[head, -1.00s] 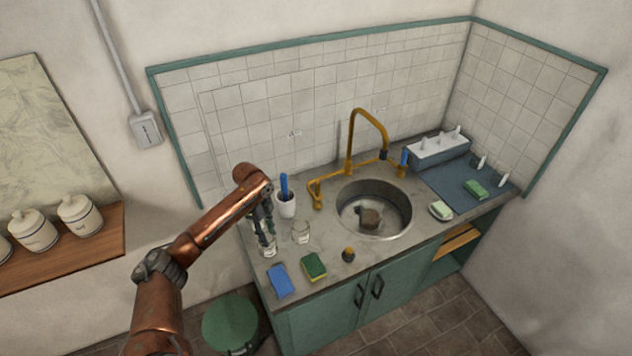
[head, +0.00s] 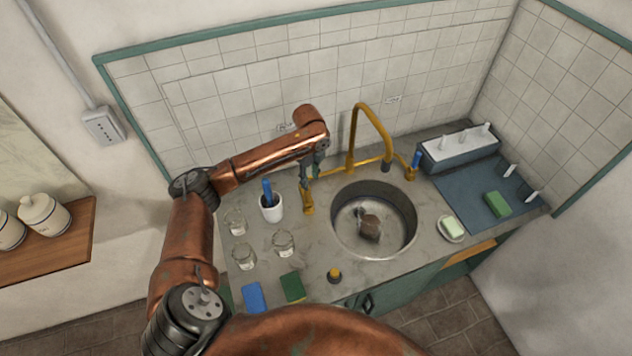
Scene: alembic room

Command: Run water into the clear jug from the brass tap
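The brass tap (head: 352,135) arches up behind the round sink (head: 337,237), with its spout over the sink's back edge. A brass lever (head: 308,200) stands at the left end of its pipe. My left gripper (head: 305,183) points down at this lever, very close to it; I cannot tell whether it touches or how far its fingers are open. Several clear glass vessels stand left of the sink, including one at the front (head: 244,258) and one nearer the sink (head: 284,243). I cannot tell which is the jug. My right gripper is out of view.
A white cup (head: 271,209) with a blue-handled brush stands left of the lever. A blue sponge (head: 254,297), a green sponge (head: 292,287) and a yellow-topped item (head: 334,275) lie along the front. A soap dish (head: 451,229) and blue mat (head: 470,200) are at right.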

